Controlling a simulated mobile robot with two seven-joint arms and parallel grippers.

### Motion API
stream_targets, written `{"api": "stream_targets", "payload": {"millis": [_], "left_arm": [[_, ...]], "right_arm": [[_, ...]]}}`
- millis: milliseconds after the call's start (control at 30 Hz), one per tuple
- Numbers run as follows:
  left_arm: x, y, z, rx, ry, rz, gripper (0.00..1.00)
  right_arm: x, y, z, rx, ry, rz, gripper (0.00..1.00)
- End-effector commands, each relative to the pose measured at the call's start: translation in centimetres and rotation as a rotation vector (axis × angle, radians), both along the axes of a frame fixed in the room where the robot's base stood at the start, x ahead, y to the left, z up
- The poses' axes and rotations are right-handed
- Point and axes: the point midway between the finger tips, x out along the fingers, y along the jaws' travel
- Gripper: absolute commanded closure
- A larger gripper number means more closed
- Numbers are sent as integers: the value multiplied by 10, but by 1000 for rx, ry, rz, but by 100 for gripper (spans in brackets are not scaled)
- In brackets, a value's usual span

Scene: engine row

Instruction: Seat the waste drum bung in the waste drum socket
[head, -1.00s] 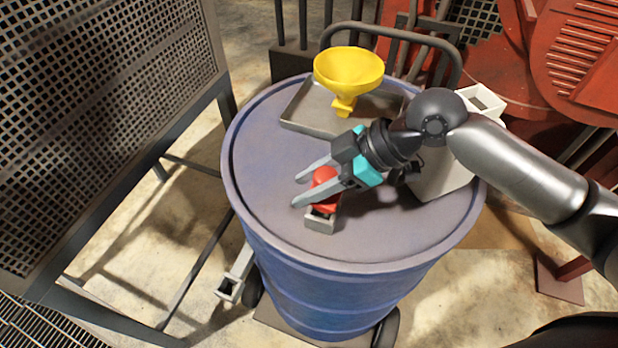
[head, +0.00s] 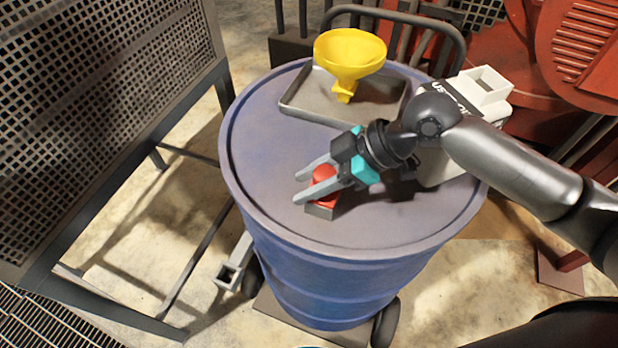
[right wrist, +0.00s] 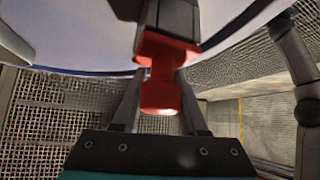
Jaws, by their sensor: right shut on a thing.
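The red waste drum bung (head: 324,178) is between the fingers of my right gripper (head: 299,187), which is shut on it above the drum lid. The grey square waste drum socket (head: 321,211) is on the lid, directly under the bung. The bung now covers the socket's opening. In the right wrist view the bung (right wrist: 160,95) sits between the two fingers, and its wide red end meets the dark socket block (right wrist: 172,18). How deep it sits inside is hidden. My left gripper is not in view.
The blue drum (head: 270,200) carries a grey tray (head: 300,112) with a yellow funnel (head: 349,55) behind the gripper. A white container (head: 485,88) stands at the back right, close to my arm. A mesh panel (head: 100,110) is at the left. The lid's left side is clear.

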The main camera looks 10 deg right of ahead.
Motion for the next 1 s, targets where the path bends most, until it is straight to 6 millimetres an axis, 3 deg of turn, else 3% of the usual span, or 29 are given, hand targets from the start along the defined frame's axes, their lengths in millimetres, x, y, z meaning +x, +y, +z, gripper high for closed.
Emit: {"api": "stream_targets", "payload": {"millis": [67,100,400,800,1000], "left_arm": [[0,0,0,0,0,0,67],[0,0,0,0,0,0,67],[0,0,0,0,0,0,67],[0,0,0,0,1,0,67],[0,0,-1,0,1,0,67]], "right_arm": [[0,0,0,1,0,0,100],[0,0,0,1,0,0,57],[0,0,0,1,0,0,23],[0,-1,1,0,0,0,23],[-3,-13,12,-3,-2,-1,23]]}}
